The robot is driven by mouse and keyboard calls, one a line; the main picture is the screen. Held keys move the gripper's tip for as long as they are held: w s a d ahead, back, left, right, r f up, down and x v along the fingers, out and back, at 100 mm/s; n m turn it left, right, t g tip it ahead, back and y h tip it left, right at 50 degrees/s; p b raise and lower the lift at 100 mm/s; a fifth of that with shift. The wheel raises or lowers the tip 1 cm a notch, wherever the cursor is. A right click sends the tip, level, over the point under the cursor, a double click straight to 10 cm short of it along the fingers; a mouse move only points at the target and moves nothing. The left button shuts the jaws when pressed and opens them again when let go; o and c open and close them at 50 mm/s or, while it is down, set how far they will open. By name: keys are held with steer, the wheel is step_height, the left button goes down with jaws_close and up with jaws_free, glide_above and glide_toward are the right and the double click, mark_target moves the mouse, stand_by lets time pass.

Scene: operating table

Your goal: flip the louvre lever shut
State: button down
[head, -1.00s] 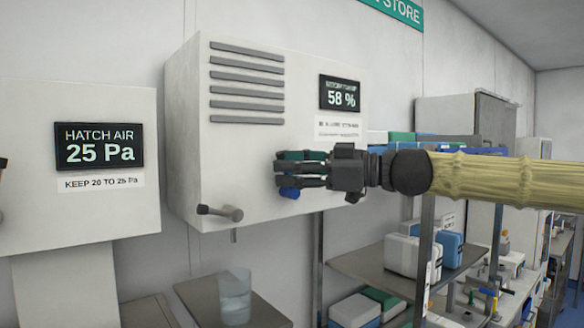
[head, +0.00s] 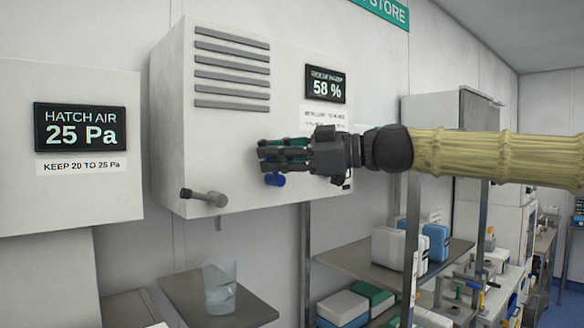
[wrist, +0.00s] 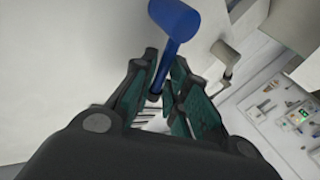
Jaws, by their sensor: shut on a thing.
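The lever with a blue knob (head: 275,179) is on the front of the white louvred cabinet (head: 230,130), below its slats. I take it to be the louvre lever. My gripper (head: 266,155) is at the lever from the right, with its fingers shut. The fingers hide the lever's base in the head view. The louvre slats (head: 232,75) are at the cabinet's upper left.
A grey lever (head: 203,197) sticks out at the cabinet's lower left, also in the wrist view (wrist: 226,58). The cabinet's display (head: 325,85) reads 58 %. A clear cup (head: 219,285) stands on a shelf below. A hatch panel (head: 70,190) is at the left; loaded shelving is at the right.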

steer(key=shift+s+a+b, duration=0.1)
steer(key=shift+b, duration=0.2)
steer(key=shift+f, duration=0.1)
steer(key=c, duration=1.4)
jaws_free()
steer(key=shift+c, duration=0.2)
steer(key=v, duration=1.2)
